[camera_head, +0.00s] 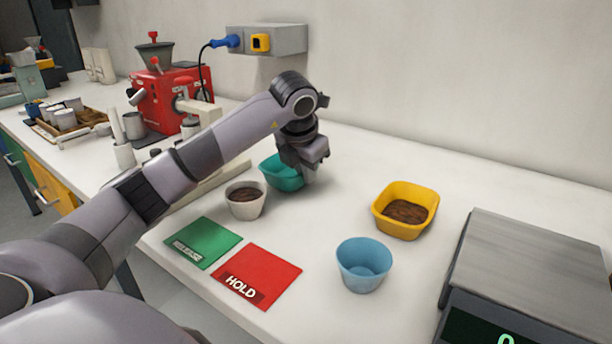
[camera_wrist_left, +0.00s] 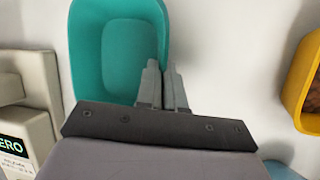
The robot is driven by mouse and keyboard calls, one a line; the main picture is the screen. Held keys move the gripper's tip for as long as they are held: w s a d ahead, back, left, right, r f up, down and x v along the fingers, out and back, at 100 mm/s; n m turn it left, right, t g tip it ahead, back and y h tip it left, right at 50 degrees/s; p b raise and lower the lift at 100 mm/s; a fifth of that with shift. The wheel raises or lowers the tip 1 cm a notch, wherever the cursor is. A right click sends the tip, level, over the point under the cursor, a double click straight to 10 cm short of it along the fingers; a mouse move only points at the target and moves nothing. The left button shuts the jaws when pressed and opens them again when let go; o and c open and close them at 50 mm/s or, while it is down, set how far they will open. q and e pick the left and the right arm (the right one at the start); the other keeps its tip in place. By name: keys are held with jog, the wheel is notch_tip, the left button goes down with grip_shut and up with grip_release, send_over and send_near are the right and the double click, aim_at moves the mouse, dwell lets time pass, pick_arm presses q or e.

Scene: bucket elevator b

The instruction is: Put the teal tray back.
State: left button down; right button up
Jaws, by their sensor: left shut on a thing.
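The teal tray (camera_head: 278,172) is on the white counter behind a white cup, partly hidden by my left gripper (camera_head: 306,172). In the left wrist view the teal tray (camera_wrist_left: 118,50) fills the upper left and looks empty. My left gripper (camera_wrist_left: 164,72) has its fingers close together at the tray's right-hand wall, shut on that wall. I cannot tell whether the tray rests on the counter or is slightly raised. My right gripper is not in view.
A white cup with brown contents (camera_head: 246,200) stands just in front of the tray. A yellow tray (camera_head: 428,230) with brown contents, a blue cup (camera_head: 364,262), a scale (camera_head: 530,255), a green RELEASE card (camera_head: 203,242) and a red HOLD card (camera_head: 258,274) are nearby. Clear counter lies behind.

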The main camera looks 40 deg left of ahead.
pick_arm(q)
jog(key=shift+f, duration=0.55)
jog(key=c, duration=1.3)
grip_release()
jog(key=shift+o, duration=0.2)
jog(key=shift+s+r, duration=0.1)
jog(key=shift+r, duration=0.4)
jog(key=p+v, duration=0.1)
jog(key=v, duration=1)
